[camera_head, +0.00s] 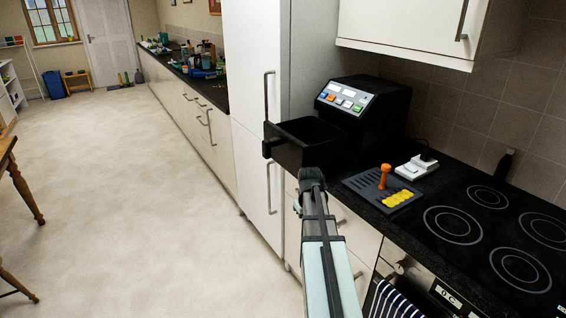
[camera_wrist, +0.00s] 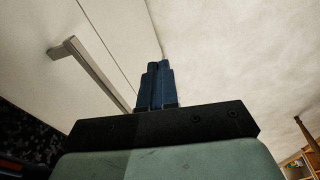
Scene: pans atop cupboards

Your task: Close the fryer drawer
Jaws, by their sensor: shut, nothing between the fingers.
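The black fryer (camera_head: 362,108) stands on the dark counter against the tall white unit, with coloured buttons on its slanted panel. Its drawer (camera_head: 303,140) is pulled out towards the left, past the counter's edge, and its handle (camera_head: 268,146) faces left. The drawer looks empty inside. My gripper (camera_head: 311,176) is in front of the counter, below and near the drawer in the head view; I cannot tell the exact gap. In the wrist view my gripper's dark fingers (camera_wrist: 156,85) are together with nothing between them. The fryer is not clearly seen in the wrist view.
A dark tray (camera_head: 366,187) with an orange-handled item (camera_head: 384,176) and yellow pieces (camera_head: 398,197) lies right of the fryer. A hob (camera_head: 500,230) is further right. A tall unit's handle (camera_head: 269,187) is near the drawer. Open floor (camera_head: 150,190) lies left.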

